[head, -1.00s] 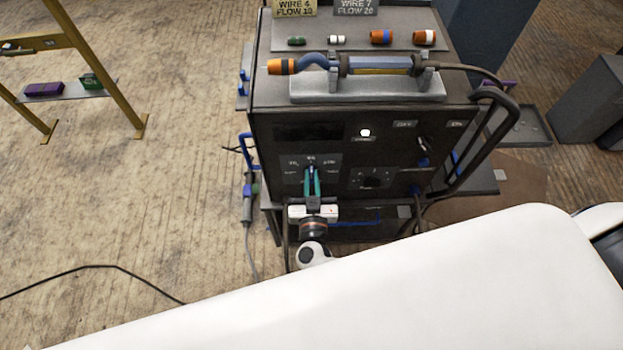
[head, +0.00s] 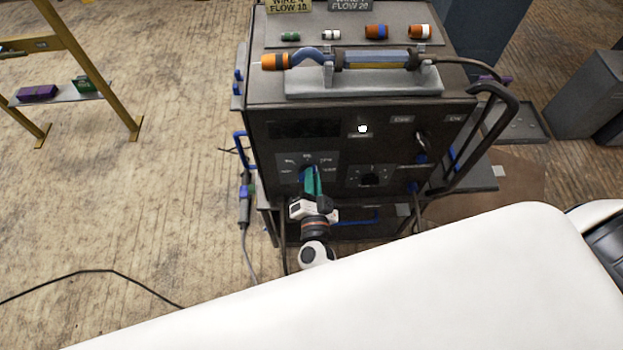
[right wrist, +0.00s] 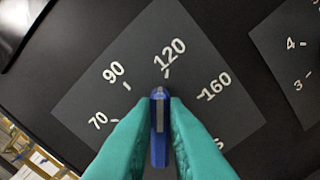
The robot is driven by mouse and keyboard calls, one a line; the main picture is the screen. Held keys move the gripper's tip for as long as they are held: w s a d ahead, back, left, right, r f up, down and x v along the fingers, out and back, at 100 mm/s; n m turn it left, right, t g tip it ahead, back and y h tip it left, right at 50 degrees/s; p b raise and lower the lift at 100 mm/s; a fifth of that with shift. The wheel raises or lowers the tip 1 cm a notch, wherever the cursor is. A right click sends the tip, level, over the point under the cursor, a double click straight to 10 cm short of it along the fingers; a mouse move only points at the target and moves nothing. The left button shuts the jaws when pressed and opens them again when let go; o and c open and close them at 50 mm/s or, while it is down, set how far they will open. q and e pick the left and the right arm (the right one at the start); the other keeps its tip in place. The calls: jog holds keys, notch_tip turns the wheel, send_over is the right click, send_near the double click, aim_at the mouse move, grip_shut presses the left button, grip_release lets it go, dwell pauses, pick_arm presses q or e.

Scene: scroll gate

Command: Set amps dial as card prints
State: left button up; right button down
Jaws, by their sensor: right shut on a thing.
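The amps dial's blue knob (right wrist: 159,130) is between the teal fingers of my right gripper (right wrist: 159,108), which is shut on it. The dial plate (right wrist: 185,35) shows 70, 90, 120 and 160; a further number is mostly hidden by a finger. The knob's grey stripe points close to the 120 mark, slightly to its left. In the head view, my right gripper (head: 312,178) reaches the left dial on the machine's front. My left gripper is not in view.
A second dial (head: 370,179) is right of the amps dial, and a lit white spot (head: 362,128) is above. A torch (head: 350,60) lies on a cradle on top, with several coloured nozzles behind. A bent handle (head: 495,125) juts out at right. Floor at left is mostly clear.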

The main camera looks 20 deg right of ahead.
jog(key=shift+f+m, duration=0.2)
jog(key=shift+m, duration=0.4)
jog(key=shift+s, duration=0.1)
jog(key=c, duration=1.5)
grip_release()
jog(key=shift+o, duration=0.2)
jog(key=b+v, duration=0.2)
jog(key=v, duration=1)
jog(key=shift+r, duration=0.1)
